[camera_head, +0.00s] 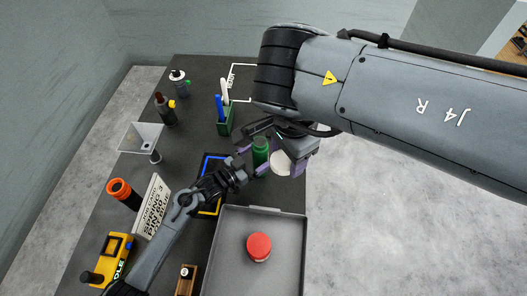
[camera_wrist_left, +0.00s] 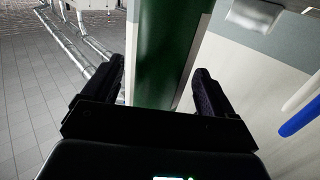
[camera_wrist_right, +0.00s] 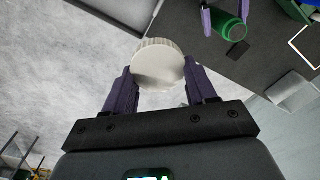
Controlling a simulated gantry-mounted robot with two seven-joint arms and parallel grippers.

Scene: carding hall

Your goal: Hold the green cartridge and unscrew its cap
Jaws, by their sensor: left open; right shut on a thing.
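The green cartridge (camera_head: 261,152) is near the middle of the head view, between my two grippers. Its open, capless mouth shows in the right wrist view (camera_wrist_right: 237,31). My left gripper (camera_head: 251,161) is open, its fingers on either side of the cartridge; in the left wrist view the green body (camera_wrist_left: 165,50) stands between the fingers. I cannot tell whether they touch it. The white round cap (camera_head: 281,163) is apart from the cartridge. My right gripper (camera_wrist_right: 158,85) is shut on the cap (camera_wrist_right: 159,63), which faces its wrist camera.
A grey tray (camera_head: 214,262) with a red round lid (camera_head: 259,246) lies at the front. A blue-outlined mat (camera_head: 206,165) is partly under my left arm. My right arm covers the upper right.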

